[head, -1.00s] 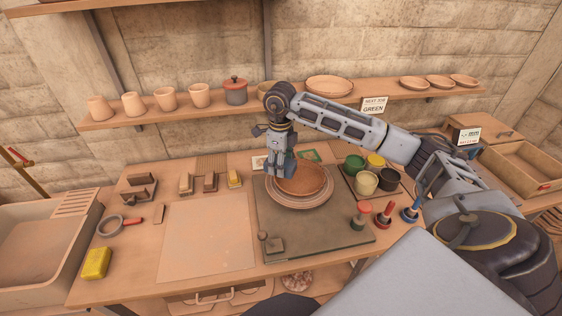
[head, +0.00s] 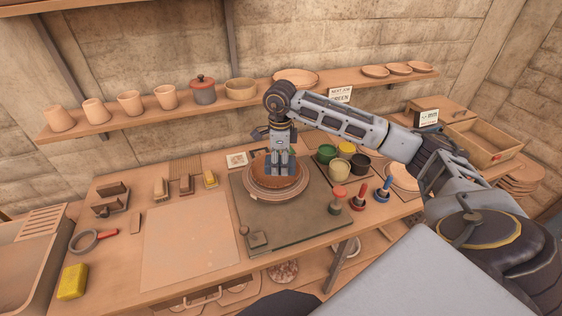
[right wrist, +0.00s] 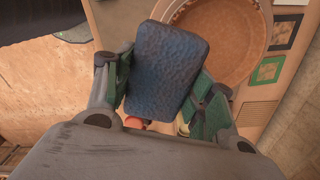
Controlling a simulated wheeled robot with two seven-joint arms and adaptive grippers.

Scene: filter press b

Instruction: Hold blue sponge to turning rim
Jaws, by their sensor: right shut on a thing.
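My right gripper (head: 283,170) is shut on the blue sponge (right wrist: 168,70), which stands out between its fingers in the right wrist view. In the head view the gripper points down over the brown clay bowl (head: 258,172), which sits on the round wheel (head: 252,192). The bowl also shows in the right wrist view (right wrist: 220,45), with the sponge overlapping its left rim there. I cannot tell whether the sponge touches the rim, or whether the wheel turns. The gripper hides part of the bowl in the head view. My left gripper is out of view.
Glaze pots (head: 340,169) and coloured-handled tools (head: 361,195) stand close right of the wheel. A yellow sponge (head: 72,282) lies at the front left. A bare board (head: 190,240) lies left of the wheel. A shelf (head: 120,123) of pottery runs behind.

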